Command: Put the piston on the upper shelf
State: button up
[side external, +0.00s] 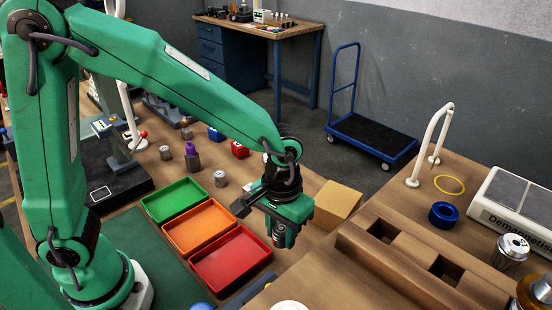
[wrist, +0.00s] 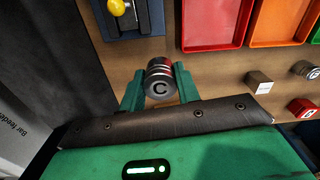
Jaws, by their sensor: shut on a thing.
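My gripper (side external: 284,228) hangs to the right of the red tray, above the bench. It is shut on a short metal cylinder (side external: 278,239), which I take to be the piston. In the wrist view the fingertips (wrist: 158,78) grip the piston (wrist: 160,85) from both sides. I cannot make out for certain an upper shelf in either view.
Red (side external: 232,282), orange (side external: 226,229) and green trays (side external: 150,207) stand left of my gripper. A cardboard box (side external: 338,203) and a wooden block with square pockets (side external: 410,262) are to its right. A blue fixture with a yellow knob (wrist: 117,7) shows in the wrist view.

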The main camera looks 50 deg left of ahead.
notch_tip(320, 180, up, 30)
send_over(322, 289)
jog(key=f, duration=0.2)
jog(key=shift+f, duration=1.45)
jog(key=shift+f, duration=0.1)
jog(key=shift+f, duration=4.85)
jog(key=shift+f, duration=0.1)
